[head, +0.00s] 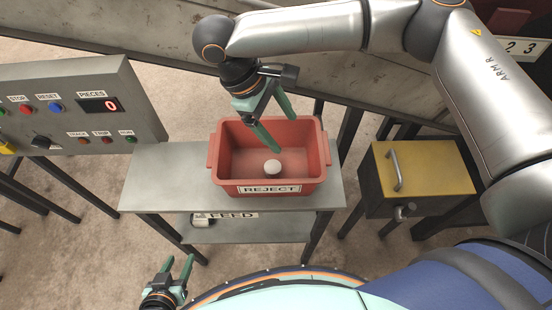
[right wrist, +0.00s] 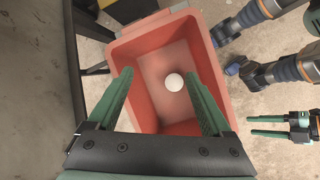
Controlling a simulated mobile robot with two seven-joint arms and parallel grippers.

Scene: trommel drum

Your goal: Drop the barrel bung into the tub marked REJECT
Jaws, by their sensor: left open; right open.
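The barrel bung, a small round whitish piece (head: 272,167), lies on the floor of the red tub marked REJECT (head: 270,188). The right wrist view looks down on the bung (right wrist: 174,82) inside the tub (right wrist: 213,75). My right gripper (head: 272,122) is open and empty above the tub, its fingers angled down over the far side of the opening. In the right wrist view its green fingers (right wrist: 160,88) stand apart with nothing between them touching. My left gripper (head: 179,268) is open and empty, low at the front left, away from the tub.
The tub stands on a grey table (head: 165,180) with a lower shelf marked FEED (head: 233,215). A control panel (head: 80,105) showing 0 pieces is at the left. A yellow-topped box with a handle (head: 425,170) is at the right. A metal trough (head: 150,30) runs behind.

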